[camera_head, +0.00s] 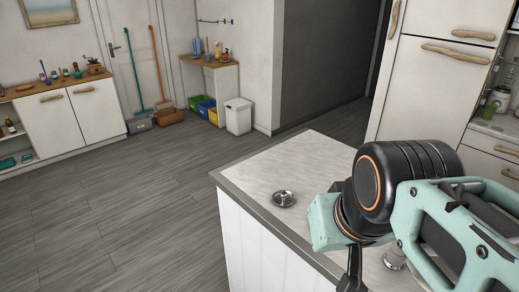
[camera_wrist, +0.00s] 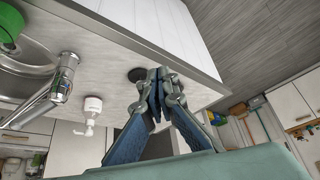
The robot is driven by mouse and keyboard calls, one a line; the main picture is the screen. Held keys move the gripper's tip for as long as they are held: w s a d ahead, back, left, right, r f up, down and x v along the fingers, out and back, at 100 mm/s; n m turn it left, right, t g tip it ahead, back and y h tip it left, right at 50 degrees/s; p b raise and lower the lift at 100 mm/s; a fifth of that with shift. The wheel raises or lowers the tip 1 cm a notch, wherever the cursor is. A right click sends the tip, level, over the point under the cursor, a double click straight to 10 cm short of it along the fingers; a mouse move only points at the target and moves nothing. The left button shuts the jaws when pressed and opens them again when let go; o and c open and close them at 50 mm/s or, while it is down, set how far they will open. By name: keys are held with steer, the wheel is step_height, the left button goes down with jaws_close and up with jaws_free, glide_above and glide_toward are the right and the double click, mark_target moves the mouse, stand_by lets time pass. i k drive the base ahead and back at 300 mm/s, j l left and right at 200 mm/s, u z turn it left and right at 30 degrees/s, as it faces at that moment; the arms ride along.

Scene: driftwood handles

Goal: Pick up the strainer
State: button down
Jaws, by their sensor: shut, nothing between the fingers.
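The strainer (camera_head: 284,198) is a small round metal piece with a raised middle. It lies flat on the light counter top (camera_head: 290,160), near its left edge. In the wrist view a dark round shape (camera_wrist: 137,74), which looks like the strainer, shows just beyond my fingertips and is partly hidden by them. My gripper (camera_wrist: 160,78) is shut and empty, its fingertips together. In the head view my arm is to the right of the strainer, and a dark finger part (camera_head: 351,272) shows at the bottom edge, apart from the strainer.
The counter around the strainer is clear. Open floor (camera_head: 120,215) lies left of it.

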mark_target(283, 199)
steer(key=i+j+z, duration=0.1)
steer(key=z, duration=0.8)
steer(key=i+j+z, duration=0.1)
steer(key=j+z, duration=0.5)
steer(key=j, duration=0.15)
steer(key=j+z, duration=0.2)
steer(key=j, duration=1.55)
steer(key=i, duration=0.1)
